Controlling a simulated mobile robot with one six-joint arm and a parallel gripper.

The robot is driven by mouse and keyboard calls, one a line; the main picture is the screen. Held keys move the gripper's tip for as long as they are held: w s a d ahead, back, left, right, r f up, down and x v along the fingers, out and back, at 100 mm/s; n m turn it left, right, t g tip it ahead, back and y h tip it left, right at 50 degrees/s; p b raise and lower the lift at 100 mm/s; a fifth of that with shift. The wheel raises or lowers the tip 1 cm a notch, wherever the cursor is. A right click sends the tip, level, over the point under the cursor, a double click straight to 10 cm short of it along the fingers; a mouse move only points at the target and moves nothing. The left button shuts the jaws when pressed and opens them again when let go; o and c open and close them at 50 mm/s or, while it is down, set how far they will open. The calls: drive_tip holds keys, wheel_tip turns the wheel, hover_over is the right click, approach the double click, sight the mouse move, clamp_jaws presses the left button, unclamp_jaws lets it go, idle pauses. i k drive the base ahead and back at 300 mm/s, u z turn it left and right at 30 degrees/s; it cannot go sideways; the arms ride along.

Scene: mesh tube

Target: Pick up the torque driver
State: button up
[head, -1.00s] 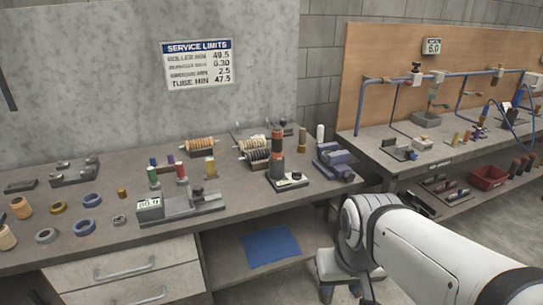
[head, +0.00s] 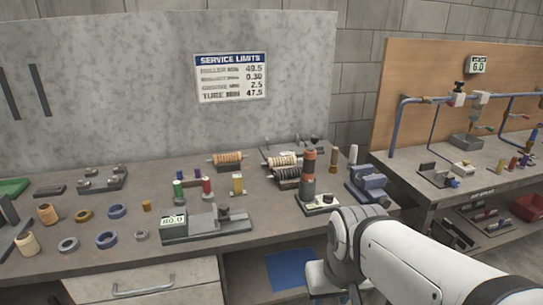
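I cannot tell for certain which thing is the torque driver. An upright grey-and-orange cylindrical tool (head: 308,172) stands on a small base with a pale front on the left workbench, and it may be the driver. My white arm (head: 400,255) reaches in from the lower right, in front of the bench's right end. My gripper is not in view, so its opening and anything in it are hidden.
The workbench (head: 130,250) holds a gauge with a display (head: 173,227), several rings (head: 107,240), spools, rollers (head: 228,159) and a blue vise-like block (head: 367,184). A second bench (head: 490,178) with blue pipes (head: 430,98) stands at right. A blue sheet (head: 290,268) lies below.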

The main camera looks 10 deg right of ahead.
sight(308, 174)
drive_tip(key=u, duration=0.1)
drive_tip(key=i, duration=1.1)
drive_tip(key=z, duration=0.4)
